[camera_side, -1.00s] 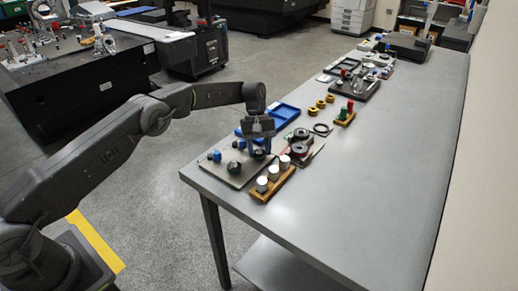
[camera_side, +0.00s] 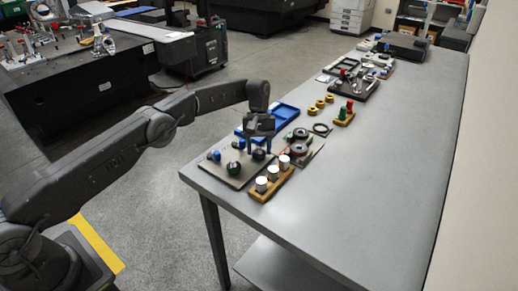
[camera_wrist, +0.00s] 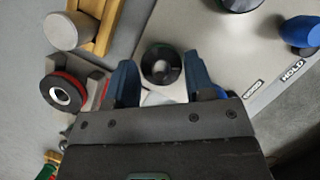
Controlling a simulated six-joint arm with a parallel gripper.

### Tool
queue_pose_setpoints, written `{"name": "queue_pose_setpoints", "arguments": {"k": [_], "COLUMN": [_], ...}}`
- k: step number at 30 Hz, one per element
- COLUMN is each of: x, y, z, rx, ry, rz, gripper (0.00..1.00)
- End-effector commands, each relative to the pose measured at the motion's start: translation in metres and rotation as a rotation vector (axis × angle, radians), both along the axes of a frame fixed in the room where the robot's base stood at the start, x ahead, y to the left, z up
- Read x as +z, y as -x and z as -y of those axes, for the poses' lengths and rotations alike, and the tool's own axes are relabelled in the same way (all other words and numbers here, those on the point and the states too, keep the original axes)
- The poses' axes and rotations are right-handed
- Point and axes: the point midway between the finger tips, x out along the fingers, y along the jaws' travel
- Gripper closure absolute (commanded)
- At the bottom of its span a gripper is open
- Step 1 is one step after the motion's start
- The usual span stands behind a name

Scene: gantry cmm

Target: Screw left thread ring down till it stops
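A black thread ring (camera_wrist: 162,65) with a green edge and a centre hole shows in the wrist view. It lies between the two blue fingertips of my gripper (camera_wrist: 163,75). In the side view, my gripper (camera_side: 261,149) points down just above this dark ring (camera_side: 258,156) on the grey plate (camera_side: 222,172). The fingers stand apart, and I see no clear contact with the ring. A second dark, green-edged ring (camera_side: 234,168) sits on the plate's front part; it is cut off at the top of the wrist view (camera_wrist: 240,3). The ring's thread and seat are hidden.
A wooden rack (camera_side: 262,193) with white-topped cylinders stands close to the right of the plate. A red-rimmed black ring (camera_wrist: 64,92) sits on a plate beside my gripper. Blue knobs (camera_wrist: 300,31) stand on the grey plate. The table's right side is clear.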

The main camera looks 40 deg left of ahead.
Motion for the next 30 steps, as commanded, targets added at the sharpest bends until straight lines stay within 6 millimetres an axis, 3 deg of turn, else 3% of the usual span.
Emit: {"name": "queue_pose_setpoints", "arguments": {"k": [6,14,17,24,30], "x": [-0.002,-0.002,0.004,0.042,0.050], "y": [0.000,0.000,0.000,0.000,0.007], "z": [0.000,0.000,0.000,-0.001,-0.018], "rx": [0.001,0.001,0.001,0.002,0.003], "ry": [-0.001,-0.002,-0.002,-0.002,-0.001], "rz": [-0.001,-0.002,-0.002,0.002,-0.002], "gripper": [0.30,0.30,0.30,0.30,0.30]}}
